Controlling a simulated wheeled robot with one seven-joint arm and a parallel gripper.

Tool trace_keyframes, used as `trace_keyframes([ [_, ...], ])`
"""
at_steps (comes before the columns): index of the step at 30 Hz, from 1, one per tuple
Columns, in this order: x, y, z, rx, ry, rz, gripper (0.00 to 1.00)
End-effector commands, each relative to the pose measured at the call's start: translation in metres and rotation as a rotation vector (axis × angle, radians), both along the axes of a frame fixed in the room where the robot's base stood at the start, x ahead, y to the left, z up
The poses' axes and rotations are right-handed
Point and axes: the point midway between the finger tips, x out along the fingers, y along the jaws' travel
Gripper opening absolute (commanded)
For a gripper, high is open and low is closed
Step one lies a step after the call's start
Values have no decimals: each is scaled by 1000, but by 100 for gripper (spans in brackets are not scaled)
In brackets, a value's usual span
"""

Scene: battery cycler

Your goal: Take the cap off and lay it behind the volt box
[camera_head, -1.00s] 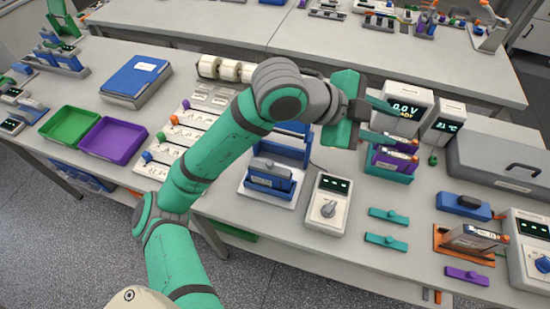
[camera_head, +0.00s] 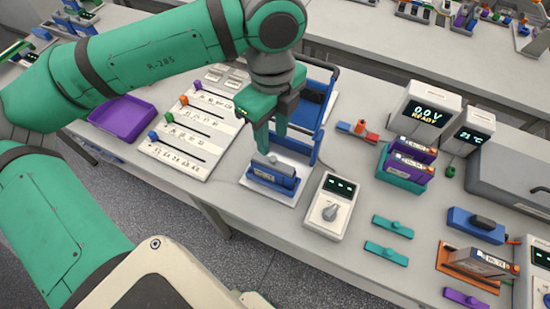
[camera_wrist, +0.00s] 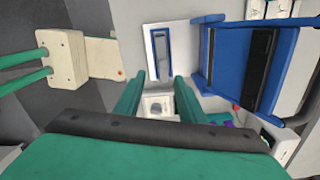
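The volt box (camera_head: 428,108) is a pale box whose screen reads 0.0 V READY, at the right back of the bench. My gripper (camera_head: 269,145) points down over a blue holder (camera_head: 272,181) topped by a grey piece with a small knob, possibly the cap; I cannot tell for sure. The holder stands on a white plate, and both also show in the wrist view (camera_wrist: 160,52). The two teal fingers (camera_wrist: 160,98) are apart, with no held thing visible between them. Whether they touch the grey piece is unclear.
A blue upright frame (camera_head: 318,92) stands close behind the gripper. A knobbed meter (camera_head: 329,207) sits to the right. A red-orange piece (camera_head: 357,129) lies left of the volt box. A teal rack (camera_head: 402,179) with purple packs stands before the box.

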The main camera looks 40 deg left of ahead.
Motion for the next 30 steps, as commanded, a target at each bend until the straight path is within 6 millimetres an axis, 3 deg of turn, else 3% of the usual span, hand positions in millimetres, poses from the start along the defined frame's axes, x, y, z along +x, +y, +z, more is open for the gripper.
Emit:
trace_keyframes([
  [6, 0, 0, -32, -2, -1, -1, 36],
  [14, 1, 1, -50, -1, -1, -1, 36],
  [22, 6, 3, -85, -1, -2, -4, 36],
  [30, 6, 3, -96, -2, -4, -3, 36],
])
